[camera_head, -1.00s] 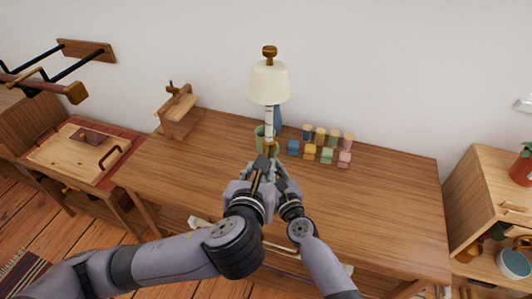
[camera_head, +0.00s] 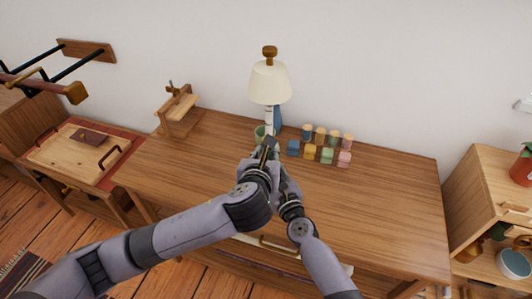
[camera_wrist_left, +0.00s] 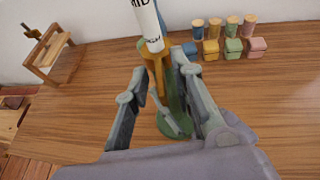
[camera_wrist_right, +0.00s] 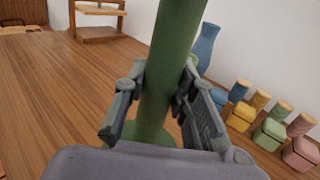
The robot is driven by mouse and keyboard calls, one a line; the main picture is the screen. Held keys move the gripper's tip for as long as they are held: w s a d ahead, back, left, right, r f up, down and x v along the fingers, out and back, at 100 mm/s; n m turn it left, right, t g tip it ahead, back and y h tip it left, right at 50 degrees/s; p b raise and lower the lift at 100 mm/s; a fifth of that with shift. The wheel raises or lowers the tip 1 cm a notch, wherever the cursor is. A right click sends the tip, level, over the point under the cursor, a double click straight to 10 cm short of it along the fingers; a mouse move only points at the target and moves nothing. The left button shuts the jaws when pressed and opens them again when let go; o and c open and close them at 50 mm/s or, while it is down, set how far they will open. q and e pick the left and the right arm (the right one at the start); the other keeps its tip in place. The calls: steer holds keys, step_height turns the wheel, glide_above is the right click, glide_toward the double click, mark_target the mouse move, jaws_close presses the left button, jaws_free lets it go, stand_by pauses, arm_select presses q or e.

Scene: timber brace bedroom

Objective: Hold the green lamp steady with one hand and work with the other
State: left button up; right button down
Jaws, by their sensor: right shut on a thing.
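The green lamp stands upright at the back of the desk, with a cream shade (camera_head: 269,84), a white stem with dark lettering (camera_wrist_left: 148,22) and a green body (camera_head: 259,132). In the right wrist view my right gripper (camera_wrist_right: 160,95) is shut on the green post (camera_wrist_right: 172,50) of the lamp. In the left wrist view my left gripper (camera_wrist_left: 165,100) is open, with its fingers on either side of the lamp's lower part and an orange-brown piece (camera_wrist_left: 155,70). Whether it touches either is unclear. My left arm partly hides the right gripper in the head view.
Several small coloured blocks and jars (camera_head: 325,153) stand right of the lamp. A blue vase (camera_wrist_right: 205,45) is close behind it. A wooden stand (camera_head: 177,110) is at the desk's back left corner. The desk's right half (camera_head: 385,195) is clear.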

arm_select(q)
jaws_close()
steer(key=shift+d, duration=0.15)
stand_by(0.4)
steer(key=shift+w+d+n+g+y, duration=0.1)
steer(key=shift+d+n+g+y, duration=0.3)
steer(key=shift+n+y, duration=0.9)
steer(key=shift+w+d+n+g+y, duration=0.15)
steer(key=shift+d+n+y, duration=0.4)
steer(key=shift+n+y, duration=0.7)
steer(key=shift+w+d+n+g+y, duration=0.1)
steer(key=shift+d+n+g+y, duration=0.3)
steer(key=shift+n+y, duration=0.85)
steer(key=shift+d+y, duration=0.1)
steer(key=shift+y, duration=0.2)
steer(key=shift+o, duration=0.9)
jaws_free()
